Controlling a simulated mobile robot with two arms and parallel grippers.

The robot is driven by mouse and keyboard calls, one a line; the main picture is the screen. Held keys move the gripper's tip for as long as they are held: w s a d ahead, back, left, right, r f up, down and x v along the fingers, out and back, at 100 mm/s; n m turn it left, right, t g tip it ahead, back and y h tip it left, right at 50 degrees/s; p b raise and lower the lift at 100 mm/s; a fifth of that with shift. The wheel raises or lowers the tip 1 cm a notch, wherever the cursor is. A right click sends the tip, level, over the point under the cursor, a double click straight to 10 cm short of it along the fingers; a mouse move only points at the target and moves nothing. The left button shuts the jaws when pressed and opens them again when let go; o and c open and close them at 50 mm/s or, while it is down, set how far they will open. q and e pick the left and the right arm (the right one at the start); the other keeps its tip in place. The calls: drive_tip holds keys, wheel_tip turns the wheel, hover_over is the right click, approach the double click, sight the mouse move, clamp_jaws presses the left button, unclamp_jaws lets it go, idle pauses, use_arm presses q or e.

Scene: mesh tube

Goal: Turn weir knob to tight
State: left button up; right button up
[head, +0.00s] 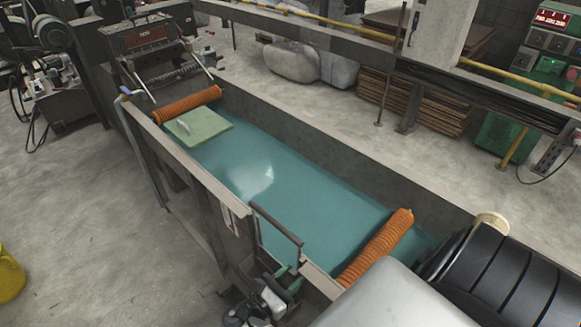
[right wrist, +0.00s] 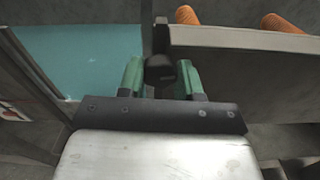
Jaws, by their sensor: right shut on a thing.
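The weir knob (right wrist: 160,71) is a dark, rounded knob in the right wrist view, below a dark upright stem (right wrist: 160,37) at the wall of the water trough. The green fingers of my right gripper (right wrist: 160,79) stand on either side of it and are shut on it. In the head view my right gripper (head: 290,284) is low in the middle, beside the trough's near wall. I cannot make out the knob there. I cannot read any mark showing how tight the knob is. My left gripper is not in view.
The long trough holds blue-green water (head: 300,195). An orange ridged tube (head: 187,104) lies across its far end and another (head: 376,247) across its near end. A green board (head: 198,126) lies by the far tube. A dark bar (head: 277,223) stands above the near wall.

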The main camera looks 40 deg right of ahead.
drive_tip(key=shift+m, duration=0.3)
drive_tip(key=shift+d+m, duration=0.1)
drive_tip(key=shift+m, duration=0.5)
drive_tip(key=m+b, duration=0.2)
drive_tip(key=m, duration=0.2)
drive_tip(key=shift+m, duration=0.5)
drive_tip(key=o, duration=0.9)
